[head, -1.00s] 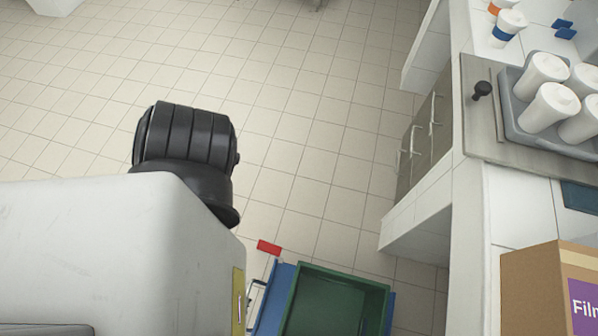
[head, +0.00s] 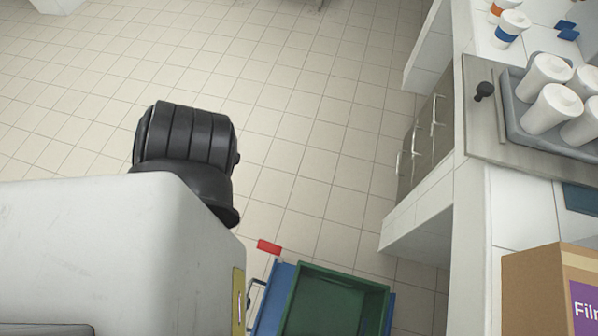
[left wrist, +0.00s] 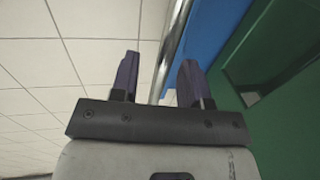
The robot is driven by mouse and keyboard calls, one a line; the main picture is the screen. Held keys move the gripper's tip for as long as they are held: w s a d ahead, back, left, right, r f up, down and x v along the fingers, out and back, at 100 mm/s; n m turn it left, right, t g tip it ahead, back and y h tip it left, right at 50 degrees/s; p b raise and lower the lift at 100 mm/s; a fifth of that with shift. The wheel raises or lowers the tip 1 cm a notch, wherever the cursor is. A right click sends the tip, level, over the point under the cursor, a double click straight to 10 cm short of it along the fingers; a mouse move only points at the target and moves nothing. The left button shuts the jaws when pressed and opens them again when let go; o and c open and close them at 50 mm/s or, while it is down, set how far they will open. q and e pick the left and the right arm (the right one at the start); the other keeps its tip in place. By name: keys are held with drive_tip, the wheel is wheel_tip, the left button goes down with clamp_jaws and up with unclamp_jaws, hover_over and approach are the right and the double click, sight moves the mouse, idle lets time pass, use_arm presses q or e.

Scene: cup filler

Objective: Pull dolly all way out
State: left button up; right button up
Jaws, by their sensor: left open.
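The dolly is a low blue platform (head: 271,300) at the bottom of the head view, with a metal handle (head: 252,302) at its left side. A green crate (head: 337,276) sits on it. In the left wrist view, my left gripper (left wrist: 158,72) is open, its two dark fingers apart. The handle bar (left wrist: 170,45) runs between the fingers in that picture; I cannot tell whether it touches them. The blue platform (left wrist: 214,30) and green crate (left wrist: 285,75) lie to the right of the fingers. My right gripper is not in view.
A white counter (head: 517,205) with cabinets (head: 423,140) stands to the right of the dolly. It carries a grey tray (head: 515,112) of white cups and a cardboard box (head: 535,290). A red piece (head: 268,247) is at the dolly's corner. The tiled floor (head: 300,120) beyond is clear.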

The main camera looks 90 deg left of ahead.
use_arm(q)
wheel_tip(320, 180, up, 14)
drive_tip(key=s+a+p, duration=0.1)
drive_tip(key=s+p, duration=0.1)
drive_tip(key=p, duration=0.7)
drive_tip(key=shift+s+f, duration=0.25)
drive_tip(key=shift+s, duration=0.1)
